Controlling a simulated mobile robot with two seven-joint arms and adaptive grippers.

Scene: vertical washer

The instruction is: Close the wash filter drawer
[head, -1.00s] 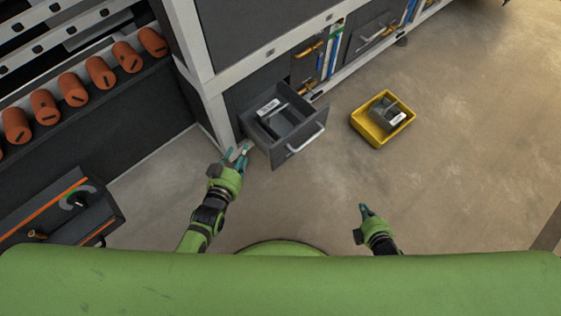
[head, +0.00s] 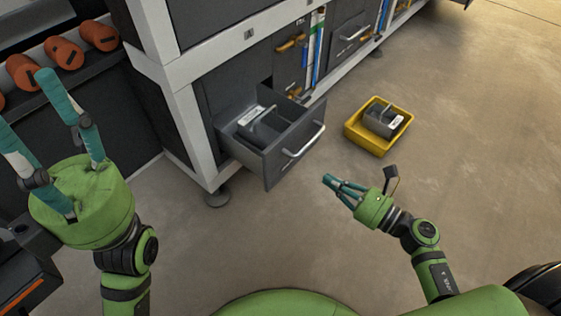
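The wash filter drawer (head: 285,160) is pulled out of the lower part of the machine cabinet, with its grey front and light bar handle (head: 304,146) facing the lower right. A dark grey block with a white label (head: 250,116) sits inside it. My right gripper (head: 330,182) is in front of the drawer, to the lower right of the handle and apart from it. Its fingers look closed together, with nothing held. My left gripper (head: 22,105) is raised at the left, close to the camera, with its fingers spread and empty.
A yellow bin (head: 368,140) holding a grey block (head: 383,121) stands on the floor right of the drawer. A cabinet foot (head: 217,197) is left of the drawer. Orange cylinders (head: 64,53) line a shelf at the upper left. The floor around my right gripper is clear.

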